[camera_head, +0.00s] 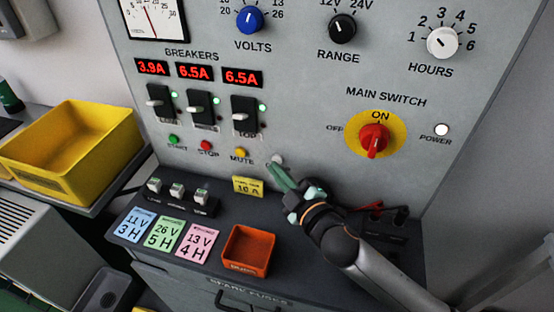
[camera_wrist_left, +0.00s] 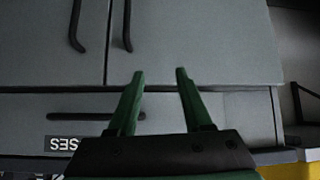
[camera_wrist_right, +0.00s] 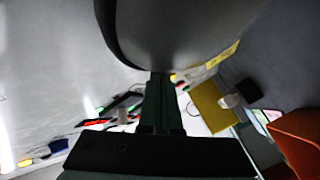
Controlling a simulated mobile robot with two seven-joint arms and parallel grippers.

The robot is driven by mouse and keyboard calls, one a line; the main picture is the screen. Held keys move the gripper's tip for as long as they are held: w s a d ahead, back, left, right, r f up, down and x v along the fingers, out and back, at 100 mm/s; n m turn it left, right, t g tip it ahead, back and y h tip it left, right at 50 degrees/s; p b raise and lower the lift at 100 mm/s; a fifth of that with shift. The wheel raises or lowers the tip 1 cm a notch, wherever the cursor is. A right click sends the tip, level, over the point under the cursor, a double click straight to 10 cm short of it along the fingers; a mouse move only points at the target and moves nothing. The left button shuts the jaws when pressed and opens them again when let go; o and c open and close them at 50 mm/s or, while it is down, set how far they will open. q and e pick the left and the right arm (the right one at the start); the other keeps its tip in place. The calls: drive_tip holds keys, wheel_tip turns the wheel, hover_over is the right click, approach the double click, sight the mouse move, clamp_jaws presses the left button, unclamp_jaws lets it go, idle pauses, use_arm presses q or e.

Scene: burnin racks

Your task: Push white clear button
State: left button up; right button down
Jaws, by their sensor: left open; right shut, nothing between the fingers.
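The white clear button (camera_head: 278,160) is at the right end of the row of small round buttons on the grey panel, past the yellow mute button (camera_head: 240,153). Its label is partly hidden. My right gripper (camera_head: 271,168) is shut and empty, its green fingertips just below and left of the white button. I cannot tell whether they touch it. In the right wrist view the shut fingers (camera_wrist_right: 160,90) point up at a large grey rounded shape that I cannot identify. My left gripper (camera_wrist_left: 160,74) is open and empty in front of grey cabinet doors, outside the head view.
The red stop button (camera_head: 206,146) and green start button (camera_head: 173,139) sit farther left. Below, the dark ledge holds a yellow tag (camera_head: 248,186), coloured cards (camera_head: 165,234) and an orange tray (camera_head: 265,233). The red main switch (camera_head: 374,138) is to the right.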

drive_tip(key=shift+w+d, duration=0.15)
drive_tip(key=shift+w, duration=0.3)
idle(0.6)
drive_tip(key=shift+s, duration=0.1)
drive_tip(key=shift+s+a, duration=0.25)
drive_tip(key=shift+s, duration=0.5)
drive_tip(key=s, duration=0.1)
drive_tip(key=s+a, duration=0.1)
drive_tip(key=s, duration=0.1)
drive_tip(key=s+p, duration=0.1)
drive_tip(key=shift+s+a, duration=0.3)
drive_tip(key=shift+s, duration=0.05)
idle(0.6)
